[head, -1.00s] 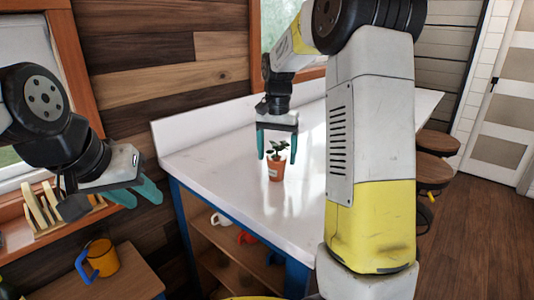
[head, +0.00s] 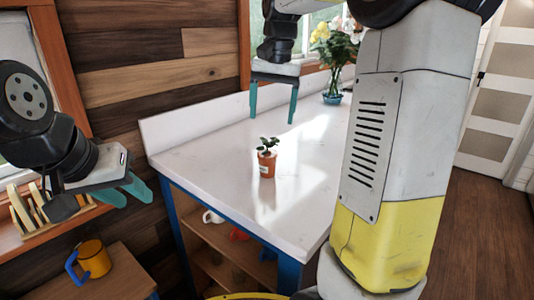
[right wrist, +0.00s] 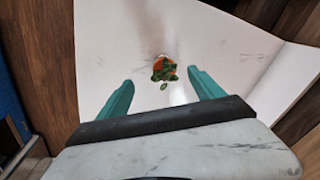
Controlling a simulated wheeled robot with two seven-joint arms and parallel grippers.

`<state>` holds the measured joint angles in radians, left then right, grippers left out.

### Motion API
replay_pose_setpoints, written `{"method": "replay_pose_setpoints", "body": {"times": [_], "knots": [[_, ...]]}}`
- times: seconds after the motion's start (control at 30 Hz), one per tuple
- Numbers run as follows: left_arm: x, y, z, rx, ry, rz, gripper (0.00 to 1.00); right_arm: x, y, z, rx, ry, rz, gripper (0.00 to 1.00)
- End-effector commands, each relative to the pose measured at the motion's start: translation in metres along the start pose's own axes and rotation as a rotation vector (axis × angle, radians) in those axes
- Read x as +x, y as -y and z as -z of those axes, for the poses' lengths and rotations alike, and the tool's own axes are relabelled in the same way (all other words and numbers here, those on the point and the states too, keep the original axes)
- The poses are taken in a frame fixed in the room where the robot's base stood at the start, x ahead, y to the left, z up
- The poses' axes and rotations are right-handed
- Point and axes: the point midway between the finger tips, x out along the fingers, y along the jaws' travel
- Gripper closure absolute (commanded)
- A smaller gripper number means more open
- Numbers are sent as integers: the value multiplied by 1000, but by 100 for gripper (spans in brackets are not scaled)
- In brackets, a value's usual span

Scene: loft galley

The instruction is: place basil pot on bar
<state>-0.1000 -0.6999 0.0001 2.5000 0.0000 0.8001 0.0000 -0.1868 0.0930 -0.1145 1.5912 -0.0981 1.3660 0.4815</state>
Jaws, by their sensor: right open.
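The basil pot (head: 267,164), a small terracotta pot with green leaves and a pale label, stands upright on the white bar top (head: 205,163). My right gripper (head: 272,118) is open and empty above and behind the pot, apart from it. In the right wrist view the pot (right wrist: 164,69) shows beyond the two teal fingers (right wrist: 160,95), with nothing between them. My left gripper (head: 133,192) is at the left, off the bar, with its teal fingers apart and nothing visible between them.
A vase of flowers (head: 332,85) stands farther back on the bar. Mugs (head: 213,217) sit on the shelf below. A wooden rack (head: 38,208) is on the sill. The bar around the pot is clear.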

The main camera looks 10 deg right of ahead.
Motion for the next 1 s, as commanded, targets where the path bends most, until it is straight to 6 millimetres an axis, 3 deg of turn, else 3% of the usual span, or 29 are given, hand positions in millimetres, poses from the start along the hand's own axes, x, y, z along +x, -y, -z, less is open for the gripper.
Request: {"method": "replay_pose_setpoints", "body": {"times": [0.13,0.3,0.5,0.7,1.0], "knots": [[0,0,0,0,0,0,64,-7,-22,-59,-133,-101,101,23],[0,0,0,0,0,0,64,6,-41,-125,-285,-237,178,23],[0,0,0,0,0,0,64,34,-55,-179,-409,-367,211,23],[0,0,0,0,0,0,64,48,-60,-197,-454,-416,215,23],[0,0,0,0,0,0,64,49,-60,-197,-455,-416,215,23]]}}
